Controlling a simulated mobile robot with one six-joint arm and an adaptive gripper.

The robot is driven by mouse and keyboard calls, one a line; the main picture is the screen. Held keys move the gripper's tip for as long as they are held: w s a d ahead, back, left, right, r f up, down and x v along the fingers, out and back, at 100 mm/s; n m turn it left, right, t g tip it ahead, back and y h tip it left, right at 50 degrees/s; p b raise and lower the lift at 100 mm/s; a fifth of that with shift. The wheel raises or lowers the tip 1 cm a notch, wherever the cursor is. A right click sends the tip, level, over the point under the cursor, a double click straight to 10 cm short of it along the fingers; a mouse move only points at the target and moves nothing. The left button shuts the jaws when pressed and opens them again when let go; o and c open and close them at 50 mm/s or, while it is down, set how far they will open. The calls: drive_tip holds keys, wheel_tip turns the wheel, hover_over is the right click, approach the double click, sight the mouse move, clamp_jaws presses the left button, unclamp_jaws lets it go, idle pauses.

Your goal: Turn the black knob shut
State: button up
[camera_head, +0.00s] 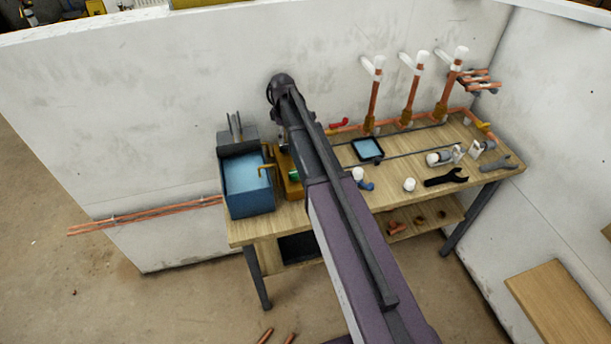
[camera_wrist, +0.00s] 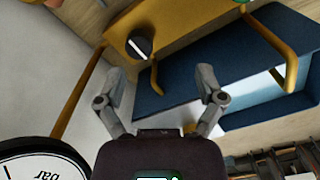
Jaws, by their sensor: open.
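The black knob (camera_wrist: 139,44) is round with a pale pointer mark. It sits on the face of a yellow-orange box (camera_wrist: 185,22) in the wrist view. My gripper (camera_wrist: 161,76) is open and empty, its two fingers spread apart. The knob lies beyond the fingertips, nearer the left finger, and nothing touches it. In the head view the orange box (camera_head: 292,188) stands on the bench beneath my arm. There the knob cannot be made out and my arm covers most of the gripper.
A blue box (camera_head: 248,190) stands left of the orange box. A yellow pipe (camera_wrist: 284,45) shows beside it in the wrist view, and a round gauge (camera_wrist: 38,160) is at lower left. The wooden bench (camera_head: 405,165) carries copper pipes (camera_head: 411,98), a black wrench (camera_head: 446,177) and small fittings.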

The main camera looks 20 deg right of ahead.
drive_tip(key=s+r+m+p, duration=0.2)
drive_tip(key=s+m, duration=0.3)
drive_tip(key=s, duration=0.7)
drive_tip(key=s+r+m+p, duration=0.2)
drive_tip(key=s+m, duration=0.4)
drive_tip(key=s, duration=0.6)
drive_tip(key=shift+s+r+m, duration=0.2)
drive_tip(key=shift+s+m, duration=0.1)
drive_tip(key=shift+s, duration=0.1)
drive_tip(key=shift+s, duration=0.5)
idle(0.4)
